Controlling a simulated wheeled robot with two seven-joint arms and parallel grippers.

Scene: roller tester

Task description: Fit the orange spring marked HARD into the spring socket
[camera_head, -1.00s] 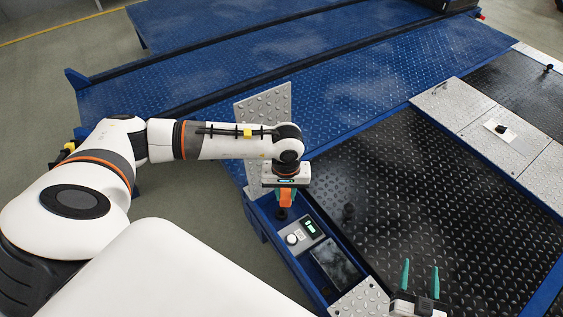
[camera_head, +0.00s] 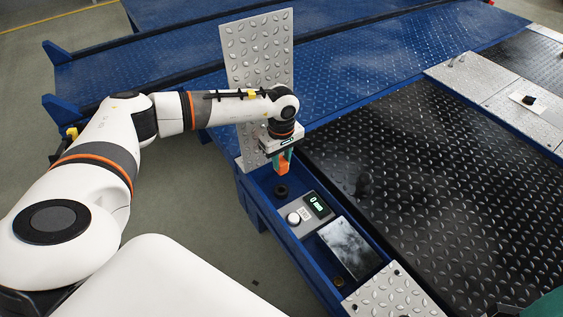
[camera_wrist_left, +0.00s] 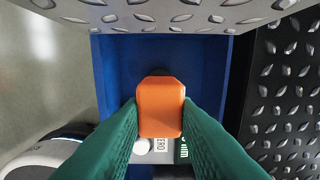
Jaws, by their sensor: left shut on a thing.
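My left gripper (camera_head: 282,163) points down and is shut on an orange block-like piece (camera_head: 283,169), taken as the spring. In the left wrist view the orange piece (camera_wrist_left: 160,108) sits between the green fingers; no HARD mark is readable. It is held above the blue trough (camera_head: 262,193). A dark round fitting (camera_head: 281,191), probably the spring socket, lies in the trough just below it, with a visible gap between them in the head view. In the wrist view the orange piece mostly hides a dark part (camera_wrist_left: 160,72) behind it. A green part, probably my right gripper (camera_head: 545,304), shows at the bottom right corner.
A raised tread-plate cover (camera_head: 258,75) stands upright behind the gripper. A control panel (camera_head: 305,213) with a white knob and lit display sits nearer in the trough, then a dark glossy panel (camera_head: 350,247). A black tread plate (camera_head: 420,180) lies to the right.

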